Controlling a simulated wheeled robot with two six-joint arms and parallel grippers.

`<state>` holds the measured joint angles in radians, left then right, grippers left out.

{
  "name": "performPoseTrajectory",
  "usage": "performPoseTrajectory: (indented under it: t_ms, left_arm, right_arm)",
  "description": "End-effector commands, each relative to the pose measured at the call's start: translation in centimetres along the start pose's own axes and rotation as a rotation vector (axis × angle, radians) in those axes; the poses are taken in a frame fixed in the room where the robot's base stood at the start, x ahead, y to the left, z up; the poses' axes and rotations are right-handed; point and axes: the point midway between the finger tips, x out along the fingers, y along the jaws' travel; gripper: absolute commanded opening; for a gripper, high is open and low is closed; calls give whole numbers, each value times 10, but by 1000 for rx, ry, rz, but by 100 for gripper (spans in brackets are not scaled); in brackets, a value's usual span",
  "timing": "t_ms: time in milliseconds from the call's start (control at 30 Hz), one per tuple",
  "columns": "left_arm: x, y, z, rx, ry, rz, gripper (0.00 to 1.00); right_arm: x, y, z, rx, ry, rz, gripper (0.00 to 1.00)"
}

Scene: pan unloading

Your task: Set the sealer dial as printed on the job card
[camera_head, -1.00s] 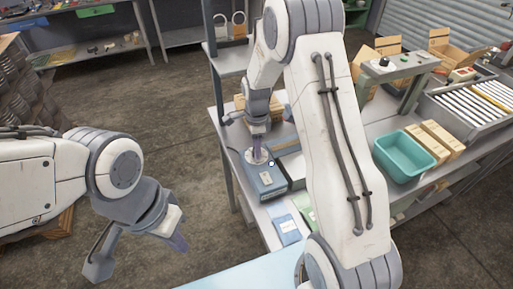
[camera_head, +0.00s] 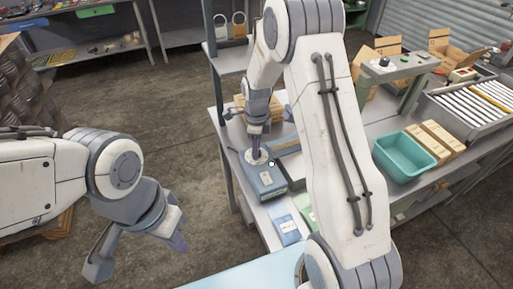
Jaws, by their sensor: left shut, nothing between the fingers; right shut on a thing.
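The sealer (camera_head: 266,181) is a blue-grey box on the left part of the metal bench, with a round pale dial plate (camera_head: 249,158) on its top. My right gripper (camera_head: 256,154) points down at the dial plate and is shut on the dial knob, which is mostly hidden between the fingers. The dial's markings are too small to read. A blue card (camera_head: 289,229), likely the job card, lies flat at the bench's front edge; its print is not legible. My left gripper (camera_head: 180,243) is shut and empty, over the floor at the lower left.
A teal bin (camera_head: 404,157) stands on the bench right of my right arm, beside cardboard boxes (camera_head: 436,141). A roller conveyor (camera_head: 470,105) is at the far right. A shelf post rises behind the sealer. My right arm hides the bench's middle.

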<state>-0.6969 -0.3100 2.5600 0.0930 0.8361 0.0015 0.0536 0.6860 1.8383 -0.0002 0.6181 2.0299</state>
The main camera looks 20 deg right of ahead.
Motion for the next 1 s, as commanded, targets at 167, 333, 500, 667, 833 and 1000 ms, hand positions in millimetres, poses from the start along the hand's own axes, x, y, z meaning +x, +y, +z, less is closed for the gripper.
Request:
performPoseTrajectory:
  t_ms: [167,333,500,667,833,1000]
  left_arm:
    - [0,0,0,0,0,0,0]
    - [0,0,0,0,0,0,0]
    - [1,0,0,0,0,0,0]
    - [6,0,0,0,0,0,0]
    - [14,-1,1,1,0,0,0]
    - [19,-1,1,1,0,0,0]
  right_arm:
    - [-2,-2,1,-1,-3,-5,69]
    - [-1,-1,1,-1,-2,-3,69]
    - [-2,-1,1,-1,-2,-3,69]
    - [-20,-2,1,-1,-4,-7,69]
    - [-54,-2,1,-1,-4,-8,69]
    - [-85,-2,1,-1,-4,-8,69]
